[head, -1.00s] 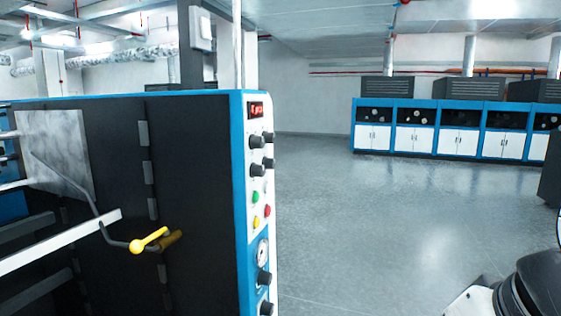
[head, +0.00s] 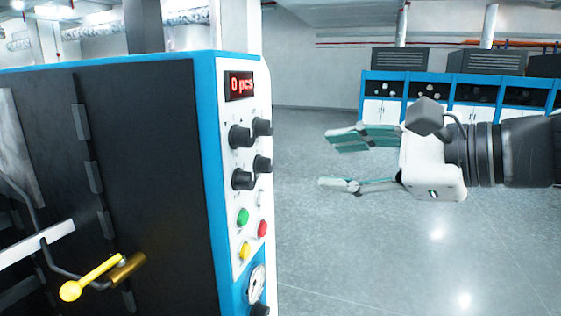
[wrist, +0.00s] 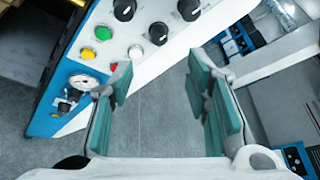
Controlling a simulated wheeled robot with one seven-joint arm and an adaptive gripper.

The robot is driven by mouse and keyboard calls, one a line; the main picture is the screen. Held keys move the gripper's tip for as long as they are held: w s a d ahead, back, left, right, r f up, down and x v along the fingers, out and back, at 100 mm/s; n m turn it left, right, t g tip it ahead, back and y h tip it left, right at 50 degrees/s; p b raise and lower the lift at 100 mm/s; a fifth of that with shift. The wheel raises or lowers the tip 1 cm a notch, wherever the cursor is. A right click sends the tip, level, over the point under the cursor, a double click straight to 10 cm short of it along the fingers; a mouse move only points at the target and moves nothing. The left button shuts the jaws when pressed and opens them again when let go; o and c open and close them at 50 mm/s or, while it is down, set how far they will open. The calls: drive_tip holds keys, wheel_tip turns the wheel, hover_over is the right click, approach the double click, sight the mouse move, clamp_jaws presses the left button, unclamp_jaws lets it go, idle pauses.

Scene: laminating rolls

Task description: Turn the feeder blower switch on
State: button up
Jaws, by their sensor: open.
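The narrow control panel (head: 250,150) is on the blue-edged end of a dark machine. It carries several black knobs (head: 242,180), a small pale control (head: 261,196), and green (head: 243,217), red (head: 262,229) and yellow (head: 245,250) buttons. I cannot tell which control is the feeder blower switch; labels are unreadable. My gripper (head: 328,162) is open and empty, to the right of the panel and apart from it, fingers pointing left. In the wrist view, the panel (wrist: 172,58) lies tilted beyond the open fingers (wrist: 160,82), with a black knob (wrist: 158,33) above the gap.
A red display (head: 240,86) tops the panel and a gauge (head: 257,284) sits low on it. A yellow-ended lever (head: 92,278) sticks out from the machine's dark side. Blue-and-white cabinets (head: 381,108) stand at the back. The grey floor (head: 330,240) between is clear.

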sight(271, 165)
drive_tip(key=b+x, duration=0.1)
drive_tip(key=x, duration=1.1)
drive_tip(key=shift+w+a+f, duration=0.15)
drive_tip(key=shift+a, duration=0.15)
clamp_jaws()
